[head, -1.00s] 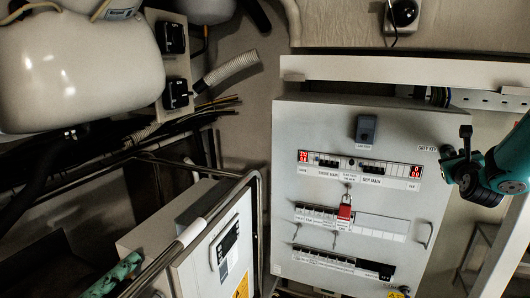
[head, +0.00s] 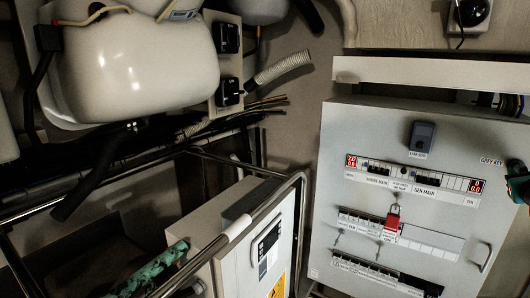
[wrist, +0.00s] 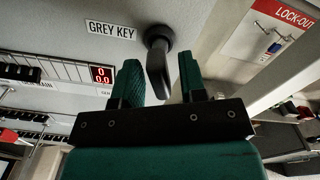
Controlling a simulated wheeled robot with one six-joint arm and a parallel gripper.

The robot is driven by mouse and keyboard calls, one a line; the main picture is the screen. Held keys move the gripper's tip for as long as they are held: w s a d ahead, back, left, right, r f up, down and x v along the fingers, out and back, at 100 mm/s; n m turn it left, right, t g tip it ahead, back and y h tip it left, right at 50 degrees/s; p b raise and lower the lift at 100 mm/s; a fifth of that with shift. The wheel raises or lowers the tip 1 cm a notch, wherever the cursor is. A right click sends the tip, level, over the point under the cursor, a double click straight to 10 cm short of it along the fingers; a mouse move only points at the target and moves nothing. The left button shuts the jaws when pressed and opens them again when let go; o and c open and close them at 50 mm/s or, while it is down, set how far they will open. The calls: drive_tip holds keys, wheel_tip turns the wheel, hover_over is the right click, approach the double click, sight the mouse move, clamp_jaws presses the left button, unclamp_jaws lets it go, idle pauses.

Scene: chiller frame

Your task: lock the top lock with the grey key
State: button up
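My gripper (wrist: 158,88) is open in the wrist view, with its green fingers on either side of a dark handle-like piece. This piece, likely the grey key (wrist: 157,68), projects from a round dark base beside the GREY KEY label (wrist: 110,29). A gap shows between it and the right finger; contact on the left is unclear. In the head view, my gripper is cut off at the right edge, below the GREY KEY label (head: 491,162). A grey-blue square fitting (head: 423,137) sits high on the panel; I cannot tell whether it is the top lock.
The white panel (head: 340,130) carries breaker rows, red displays and a red padlock (head: 392,222). A handle (head: 485,257) stands out at its lower right. A metal rail (head: 303,215) and white box stand left. A LOCK-OUT board (wrist: 262,32) is right in the wrist view.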

drive_tip(key=c, duration=0.4)
drive_tip(key=shift+o, duration=0.2)
